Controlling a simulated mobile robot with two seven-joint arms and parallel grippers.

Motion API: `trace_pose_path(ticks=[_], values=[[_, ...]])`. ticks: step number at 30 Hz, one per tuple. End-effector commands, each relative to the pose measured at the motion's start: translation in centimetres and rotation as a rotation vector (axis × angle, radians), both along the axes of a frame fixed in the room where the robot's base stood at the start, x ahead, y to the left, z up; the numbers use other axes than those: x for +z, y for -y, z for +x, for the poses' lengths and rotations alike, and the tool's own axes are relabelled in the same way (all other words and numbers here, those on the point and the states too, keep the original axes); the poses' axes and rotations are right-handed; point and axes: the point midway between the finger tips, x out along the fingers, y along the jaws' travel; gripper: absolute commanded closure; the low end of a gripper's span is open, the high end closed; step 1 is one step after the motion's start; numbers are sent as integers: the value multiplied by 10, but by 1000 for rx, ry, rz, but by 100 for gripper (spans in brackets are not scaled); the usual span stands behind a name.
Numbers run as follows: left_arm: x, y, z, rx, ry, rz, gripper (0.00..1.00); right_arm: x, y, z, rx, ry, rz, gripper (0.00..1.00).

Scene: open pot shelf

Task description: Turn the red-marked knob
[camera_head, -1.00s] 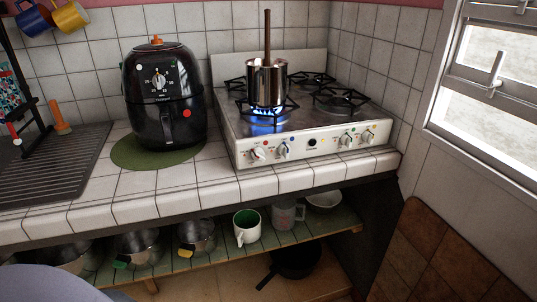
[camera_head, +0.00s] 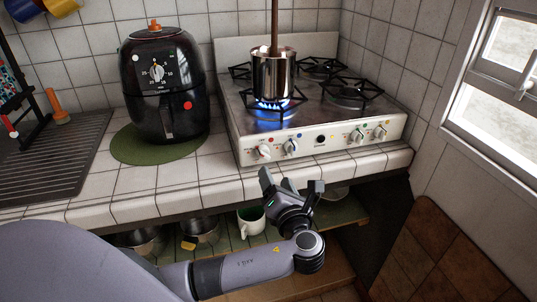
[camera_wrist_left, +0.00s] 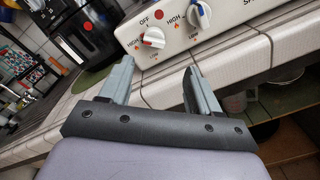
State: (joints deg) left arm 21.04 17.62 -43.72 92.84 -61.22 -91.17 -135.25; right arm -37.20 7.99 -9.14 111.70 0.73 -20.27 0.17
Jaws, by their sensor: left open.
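The red-marked knob (camera_head: 263,152) is the leftmost knob on the stove's white front panel, with a red dot above it. In the left wrist view the red-marked knob (camera_wrist_left: 153,38) is white with a red stripe, below the "OFF" label. My left gripper (camera_head: 290,182) is open and empty in front of the counter edge, below and right of this knob. In the left wrist view the open fingers (camera_wrist_left: 158,72) point toward the panel, with the knob beyond the gap between them and not touched. My right gripper is not in view.
A blue-marked knob (camera_head: 291,147) sits just right of the red-marked one. A metal pot (camera_head: 272,76) stands over a lit blue flame. A black air fryer (camera_head: 165,85) stands left of the stove. Below the counter, a shelf holds a green-lined mug (camera_head: 250,221) and metal pots.

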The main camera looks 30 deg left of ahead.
Motion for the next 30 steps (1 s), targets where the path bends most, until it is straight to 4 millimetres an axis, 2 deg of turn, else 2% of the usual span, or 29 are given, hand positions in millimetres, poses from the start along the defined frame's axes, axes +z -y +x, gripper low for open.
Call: trace_pose_path(ticks=[4,18,28,29,30], values=[[10,-6,4,22,-15,61,38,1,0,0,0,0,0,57],[10,-53,43,21,-15,59,38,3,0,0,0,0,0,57],[9,-57,47,19,-16,56,38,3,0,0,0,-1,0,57],[9,-57,47,19,-16,56,41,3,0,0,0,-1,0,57],[9,-57,47,19,-16,56,54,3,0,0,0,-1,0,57]])
